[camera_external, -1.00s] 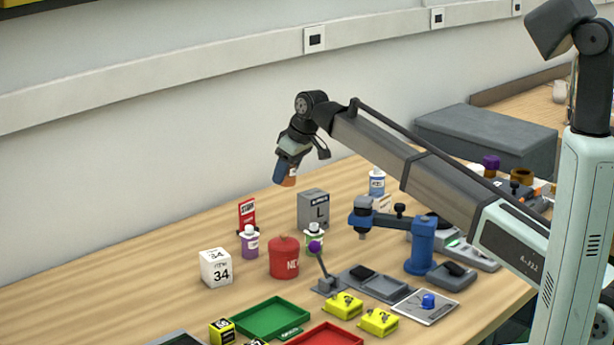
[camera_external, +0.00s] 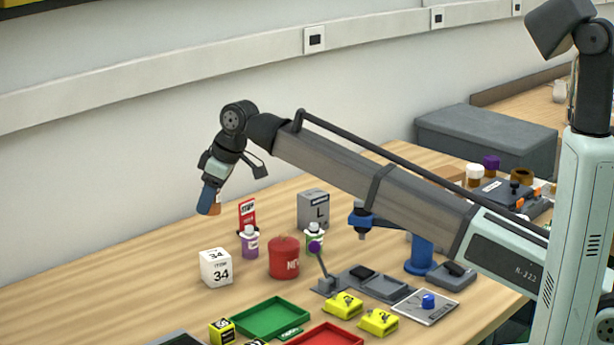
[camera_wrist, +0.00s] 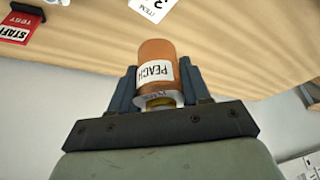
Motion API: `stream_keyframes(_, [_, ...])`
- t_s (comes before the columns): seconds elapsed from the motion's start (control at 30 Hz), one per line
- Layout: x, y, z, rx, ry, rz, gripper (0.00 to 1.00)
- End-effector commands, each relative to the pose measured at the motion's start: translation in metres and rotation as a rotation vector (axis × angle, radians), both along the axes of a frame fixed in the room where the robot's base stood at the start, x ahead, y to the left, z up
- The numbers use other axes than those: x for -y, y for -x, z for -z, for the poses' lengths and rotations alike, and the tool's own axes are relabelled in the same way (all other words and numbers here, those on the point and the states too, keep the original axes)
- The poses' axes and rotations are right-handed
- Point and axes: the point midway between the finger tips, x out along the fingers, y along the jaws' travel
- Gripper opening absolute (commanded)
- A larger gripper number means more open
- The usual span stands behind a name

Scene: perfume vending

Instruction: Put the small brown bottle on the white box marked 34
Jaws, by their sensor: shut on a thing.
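My gripper (camera_external: 211,203) is shut on a small orange-brown bottle (camera_external: 215,209). In the wrist view the bottle (camera_wrist: 156,55) sits between the two blue fingers of my gripper (camera_wrist: 158,88), with a white label reading PEACH. The white box marked 34 (camera_external: 216,268) stands on the table, below my gripper in the external view, with a clear gap between them. Its top looks bare. In the wrist view only part of a white face marked ITEM (camera_wrist: 152,8) shows at the top edge.
A red STAFF sign (camera_external: 247,217), a purple bottle (camera_external: 250,242) and a red canister (camera_external: 284,258) stand right of the white box. A grey box marked L (camera_external: 313,209) is behind them. A green tray (camera_external: 271,317) lies in front. The table left of the white box is clear.

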Motion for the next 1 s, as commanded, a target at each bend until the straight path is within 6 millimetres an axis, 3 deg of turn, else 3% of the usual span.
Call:
stream_keyframes(0.17, [0.001,0.001,0.015,-0.001,0.000,-0.016,0.17])
stream_keyframes(0.43, [0.001,0.001,0.056,-0.002,0.001,-0.015,0.17])
stream_keyframes(0.87, [0.001,0.000,0.097,-0.001,0.000,-0.015,0.17])
stream_keyframes(1.0, [0.000,0.000,0.100,0.000,-0.001,-0.014,0.17])
